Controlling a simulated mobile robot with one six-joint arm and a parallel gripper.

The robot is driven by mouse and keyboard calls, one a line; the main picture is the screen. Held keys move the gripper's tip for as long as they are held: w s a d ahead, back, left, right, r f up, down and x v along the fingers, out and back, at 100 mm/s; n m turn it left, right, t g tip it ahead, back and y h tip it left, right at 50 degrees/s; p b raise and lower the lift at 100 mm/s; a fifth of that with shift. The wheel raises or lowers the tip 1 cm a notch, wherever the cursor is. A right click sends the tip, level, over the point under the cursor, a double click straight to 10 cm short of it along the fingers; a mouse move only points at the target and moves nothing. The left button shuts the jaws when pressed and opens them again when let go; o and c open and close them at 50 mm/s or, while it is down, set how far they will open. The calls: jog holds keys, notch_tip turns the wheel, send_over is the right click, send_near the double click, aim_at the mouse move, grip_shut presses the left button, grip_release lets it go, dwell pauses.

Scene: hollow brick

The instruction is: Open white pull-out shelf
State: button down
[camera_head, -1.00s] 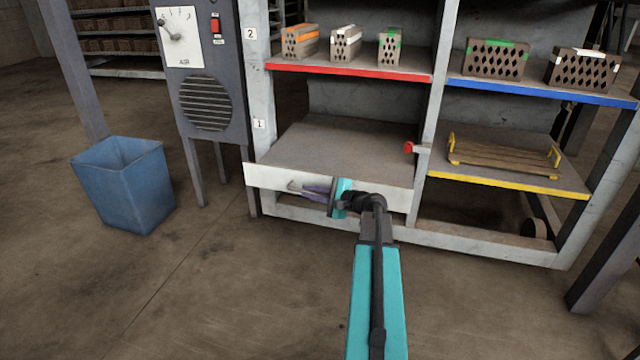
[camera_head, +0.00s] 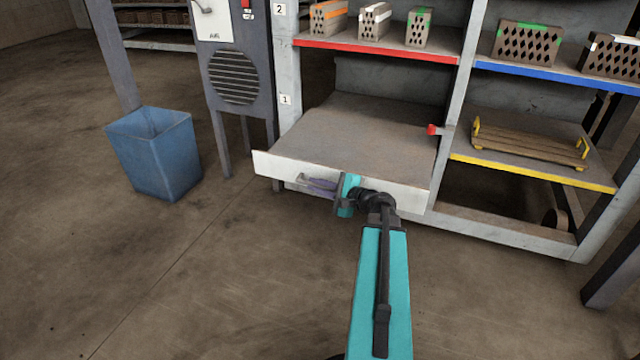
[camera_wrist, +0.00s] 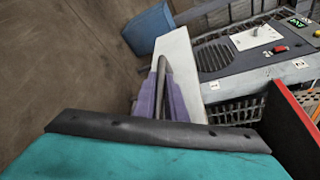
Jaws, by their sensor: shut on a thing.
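The white pull-out shelf (camera_head: 350,135) is at the lower left of the rack, with its white front (camera_head: 402,193) standing out past the rack's posts. Its top is bare. In the head view my gripper (camera_head: 318,185) is at the shelf's front, its purple fingers shut on the grey bar handle (camera_head: 302,178). In the wrist view the purple fingers (camera_wrist: 160,98) close around the handle (camera_wrist: 163,72), beside the white front panel (camera_wrist: 178,68). My teal arm hides part of the shelf front.
A blue bin (camera_head: 155,150) stands on the floor to the left, next to a grey control cabinet (camera_head: 235,75). A red latch (camera_head: 433,130) sits on the post right of the shelf. A yellow-edged shelf (camera_head: 530,172) holds a wooden pallet (camera_head: 528,148). Floor before the rack is clear.

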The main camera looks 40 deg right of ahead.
jog(key=c, duration=1.8)
grip_release()
jog(key=shift+s+d, duration=0.15)
jog(key=shift+s, duration=0.1)
jog(key=shift+p+v, duration=3.8)
jog(key=shift+v, duration=3.05)
